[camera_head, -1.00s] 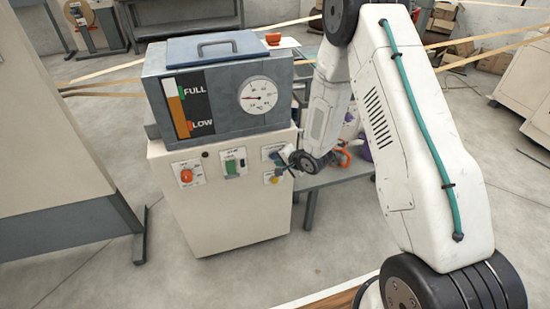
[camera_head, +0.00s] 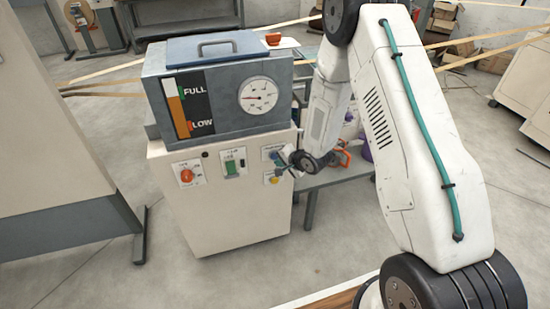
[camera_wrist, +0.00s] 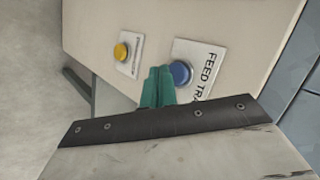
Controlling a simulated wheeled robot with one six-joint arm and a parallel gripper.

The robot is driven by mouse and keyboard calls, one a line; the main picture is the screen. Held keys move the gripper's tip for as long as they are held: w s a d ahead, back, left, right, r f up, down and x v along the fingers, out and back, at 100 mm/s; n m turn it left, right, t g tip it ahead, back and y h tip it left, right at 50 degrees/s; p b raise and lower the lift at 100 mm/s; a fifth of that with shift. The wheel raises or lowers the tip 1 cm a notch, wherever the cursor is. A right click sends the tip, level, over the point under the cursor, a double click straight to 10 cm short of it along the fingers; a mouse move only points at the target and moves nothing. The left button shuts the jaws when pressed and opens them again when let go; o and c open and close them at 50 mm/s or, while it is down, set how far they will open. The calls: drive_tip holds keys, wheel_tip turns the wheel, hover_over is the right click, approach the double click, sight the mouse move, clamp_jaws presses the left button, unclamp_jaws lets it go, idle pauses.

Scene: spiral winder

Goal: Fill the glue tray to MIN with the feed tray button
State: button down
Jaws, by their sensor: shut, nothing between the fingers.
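The feed tray button is blue (camera_wrist: 180,72) on a white label reading "FEED TR", partly cut off by my wrist. It also shows, small, on the right of the cabinet front in the head view (camera_head: 274,155). My gripper (camera_wrist: 160,72) has its two teal fingers together and empty. Their tips are right beside the blue button in the wrist view; I cannot tell if they touch it. In the head view my gripper is small, near the cabinet's right edge. I cannot make out a glue tray or a MIN mark.
A yellow button (camera_wrist: 121,51) sits near the blue one. The grey tank (camera_head: 222,100) on top has a FULL/LOW gauge (camera_head: 178,105) and a dial (camera_head: 258,95). A grey bench stands to the right.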

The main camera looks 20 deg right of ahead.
drive_tip(key=shift+w, duration=0.2)
drive_tip(key=shift+w, duration=0.25)
drive_tip(key=shift+w, duration=0.45)
idle(2.1)
drive_tip(key=shift+s, duration=0.15)
idle(1.4)
drive_tip(key=shift+s, duration=0.75)
drive_tip(key=shift+s, duration=2.5)
